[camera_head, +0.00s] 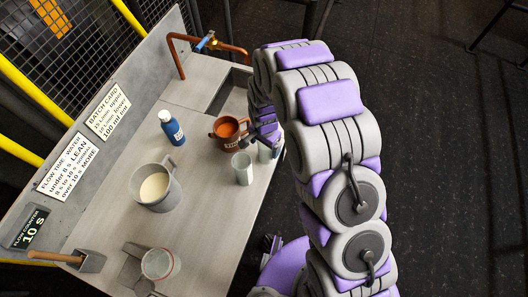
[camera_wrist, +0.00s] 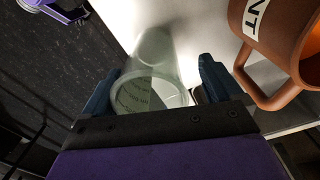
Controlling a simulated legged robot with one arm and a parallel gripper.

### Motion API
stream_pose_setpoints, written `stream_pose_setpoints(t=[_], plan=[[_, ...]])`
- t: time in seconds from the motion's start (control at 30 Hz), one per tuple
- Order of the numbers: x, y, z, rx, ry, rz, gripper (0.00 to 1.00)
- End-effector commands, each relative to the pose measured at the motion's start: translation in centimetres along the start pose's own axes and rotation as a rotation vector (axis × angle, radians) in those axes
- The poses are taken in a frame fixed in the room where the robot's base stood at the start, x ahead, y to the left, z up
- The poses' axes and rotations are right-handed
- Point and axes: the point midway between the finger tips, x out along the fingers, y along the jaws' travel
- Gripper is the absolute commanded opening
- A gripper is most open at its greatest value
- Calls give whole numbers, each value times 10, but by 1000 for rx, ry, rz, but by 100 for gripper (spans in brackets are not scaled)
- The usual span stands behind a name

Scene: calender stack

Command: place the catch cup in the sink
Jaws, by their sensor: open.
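Two clear cups stand on the bench's right edge in the head view: a front one (camera_head: 242,169) and one beside my gripper (camera_head: 268,137). A third clear cup with a red line (camera_head: 158,264) sits by a grey stand at the front. No label shows which is the catch cup. In the wrist view my gripper (camera_wrist: 152,92) is open, with a finger on each side of a clear cup (camera_wrist: 150,92) whose round rim faces the camera. Finger contact cannot be told. The sink (camera_head: 231,91) is a recessed basin at the back, partly hidden by my arm.
A brown mug (camera_head: 226,132) of orange liquid stands close to my gripper; its handle (camera_wrist: 268,92) is just right of the fingers.

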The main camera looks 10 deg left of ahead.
Motion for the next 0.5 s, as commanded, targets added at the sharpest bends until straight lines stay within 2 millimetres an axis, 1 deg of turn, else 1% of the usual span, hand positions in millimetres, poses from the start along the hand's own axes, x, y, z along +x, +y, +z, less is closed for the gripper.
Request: stream_pose_setpoints(t=[0.2,0.27,0.5], plan=[[0,4,-1,1,-2,-3,93],[0,3,-1,1,-2,-3,88],[1,-1,0,0,1,1,65]])
